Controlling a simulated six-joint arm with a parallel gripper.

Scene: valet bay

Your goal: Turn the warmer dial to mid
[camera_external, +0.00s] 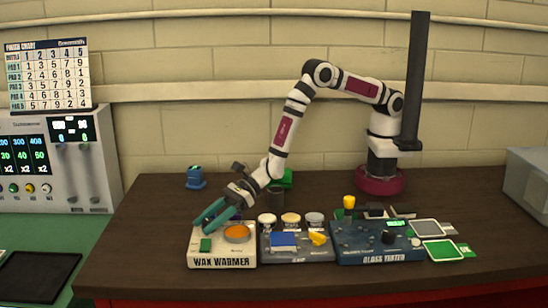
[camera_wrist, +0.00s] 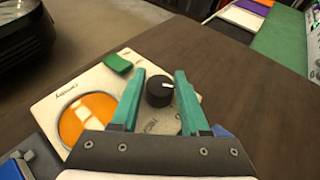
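The white wax warmer (camera_external: 222,263) stands at the left front of the bench, and its top shows in the wrist view (camera_wrist: 68,90). It has a round orange wax well (camera_external: 237,233) and a green block (camera_wrist: 118,62). Its black dial (camera_wrist: 160,92) has a white pointer mark, which points to the right in the wrist view. My gripper (camera_external: 202,221) is over the warmer. In the wrist view my gripper (camera_wrist: 160,76) is open, with one teal finger on each side of the dial. Gaps show beside the dial. The dial is hidden in the external view, and its scale is mostly covered.
A blue-grey tray unit (camera_external: 300,256) and the gloss tester (camera_external: 380,257) stand to the warmer's right. Several small jars (camera_external: 290,219) are behind them. A blue item (camera_external: 196,180) stands at the back left. The bench left of the warmer is clear.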

